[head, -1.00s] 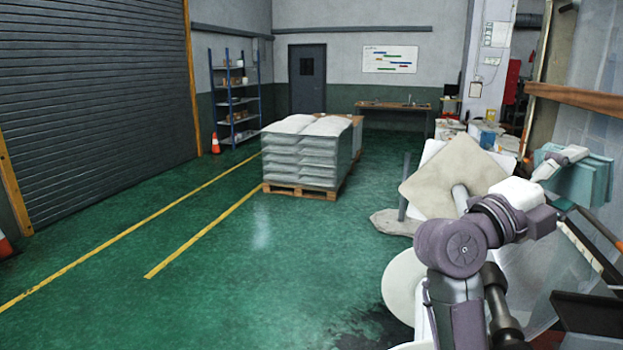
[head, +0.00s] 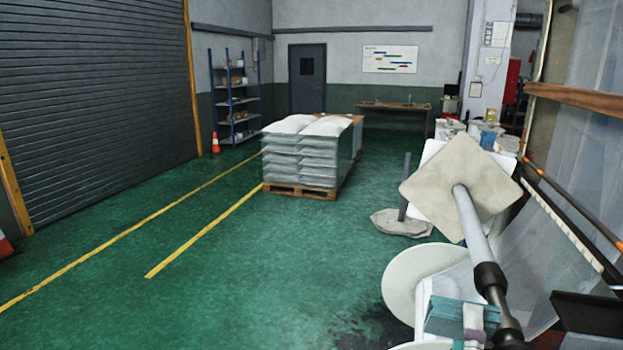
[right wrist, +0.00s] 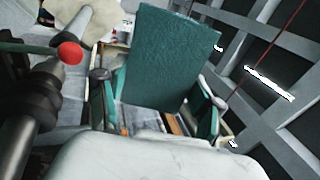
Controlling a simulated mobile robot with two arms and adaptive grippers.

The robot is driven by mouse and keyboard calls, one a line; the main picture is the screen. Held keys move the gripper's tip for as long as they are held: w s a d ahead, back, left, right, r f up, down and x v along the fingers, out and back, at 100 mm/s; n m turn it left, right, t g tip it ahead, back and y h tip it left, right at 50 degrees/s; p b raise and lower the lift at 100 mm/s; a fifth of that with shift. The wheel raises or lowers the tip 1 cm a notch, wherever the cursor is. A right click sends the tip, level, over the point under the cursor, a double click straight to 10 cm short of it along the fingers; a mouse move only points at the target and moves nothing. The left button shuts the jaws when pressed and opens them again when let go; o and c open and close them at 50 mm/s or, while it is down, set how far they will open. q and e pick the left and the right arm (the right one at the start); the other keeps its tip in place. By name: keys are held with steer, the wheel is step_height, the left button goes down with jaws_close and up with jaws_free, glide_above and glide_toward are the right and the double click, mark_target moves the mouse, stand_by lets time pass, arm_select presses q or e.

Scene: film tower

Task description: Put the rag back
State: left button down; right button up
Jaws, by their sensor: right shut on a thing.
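The rag (right wrist: 172,52) is teal and stands up as a flat, folded pad in the right wrist view. My right gripper (right wrist: 157,95) is shut on its lower part, with a finger at either side. In the head view the rag (head: 452,317) shows at the bottom right, partly cut off by the lower edge, with a small greyish part of my right gripper (head: 474,318) against it. Its resting place cannot be made out. My left gripper is not in view.
A pole with a beige square plate (head: 447,187) leans across the right side, close to the rag. A white round disc (head: 412,283) is just left of it. A wooden beam (head: 580,100) runs at the upper right. Open green floor (head: 270,270) lies to the left.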

steer(key=shift+s+a+f+n+t+y, duration=0.2)
steer(key=shift+s+a+f+n+y, duration=0.1)
steer(key=shift+s+a+f+y, duration=0.2)
steer(key=shift+s+a+f+n+t+y, duration=0.2)
steer(key=shift+s+a+f+n+y, duration=0.15)
steer(key=shift+f+y, duration=0.25)
steer(key=shift+s+a+f, duration=0.1)
steer(key=shift+s+a, duration=0.1)
steer(key=shift+s, duration=0.05)
steer(key=shift+w+a+r+m+h, duration=0.2)
steer(key=shift+a+r+m+h, duration=0.25)
steer(key=shift+a, duration=0.3)
steer(key=s+f+n+y+b, duration=0.1)
steer(key=s+f+y+b, duration=0.2)
steer(key=f, duration=0.7)
steer(key=s+f+n+y+b, duration=0.2)
steer(key=s+f+y+b, duration=0.1)
steer(key=f, duration=0.7)
steer(key=shift+s+f+t+b, duration=0.15)
steer(key=shift+f+t+b, duration=0.2)
steer(key=shift+b, duration=0.5)
